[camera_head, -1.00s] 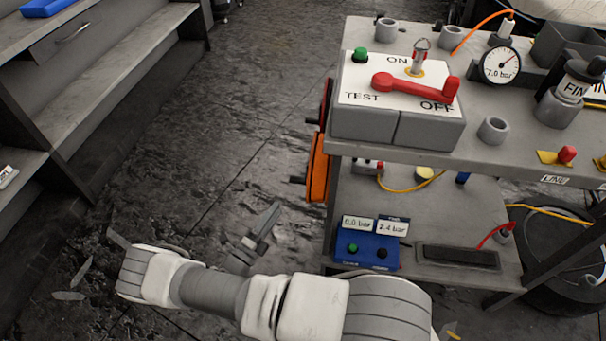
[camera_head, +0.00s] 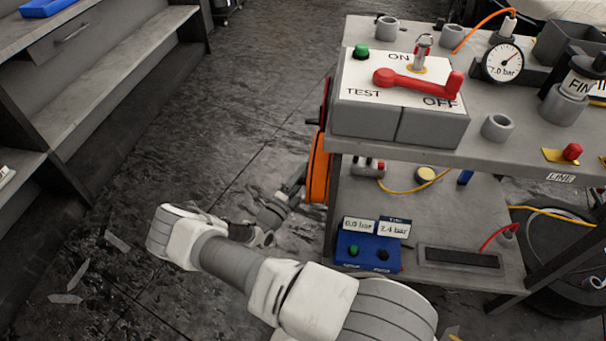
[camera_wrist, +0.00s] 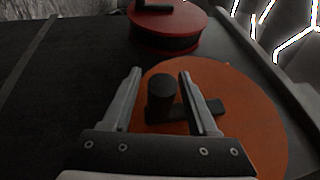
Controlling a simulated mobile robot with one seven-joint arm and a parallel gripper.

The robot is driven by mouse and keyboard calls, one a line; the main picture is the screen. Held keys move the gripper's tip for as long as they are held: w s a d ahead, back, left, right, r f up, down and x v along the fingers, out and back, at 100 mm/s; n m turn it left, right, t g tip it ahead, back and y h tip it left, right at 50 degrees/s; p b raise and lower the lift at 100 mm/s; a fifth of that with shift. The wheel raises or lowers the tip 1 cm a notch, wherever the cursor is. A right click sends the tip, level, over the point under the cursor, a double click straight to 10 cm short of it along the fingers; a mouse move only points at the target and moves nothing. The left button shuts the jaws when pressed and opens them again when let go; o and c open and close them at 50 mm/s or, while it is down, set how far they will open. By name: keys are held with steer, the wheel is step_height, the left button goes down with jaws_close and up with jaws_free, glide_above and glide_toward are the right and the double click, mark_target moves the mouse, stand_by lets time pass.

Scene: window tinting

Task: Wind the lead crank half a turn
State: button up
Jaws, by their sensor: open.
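An orange disc (camera_head: 318,168) is mounted upright on the left side of the cart. In the wrist view the orange disc (camera_wrist: 235,135) carries a black crank arm (camera_wrist: 212,108) with a black peg-like handle (camera_wrist: 161,95) standing out from it. My gripper (camera_head: 296,180) is beside the orange disc, low at the cart's left side. In the wrist view my gripper (camera_wrist: 160,73) is open, with one finger on each side of the handle. A gap shows at least on the right of the handle; contact is not clear.
A red disc (camera_wrist: 170,25) with its own black handle sits beyond the orange one. The cart top (camera_head: 400,150) carries a red lever (camera_head: 418,84) and a gauge (camera_head: 503,62). A blue box (camera_head: 367,251) stands on the lower shelf. Floor is open to the left.

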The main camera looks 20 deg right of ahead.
jaws_close()
stand_by(0.3)
stand_by(1.1)
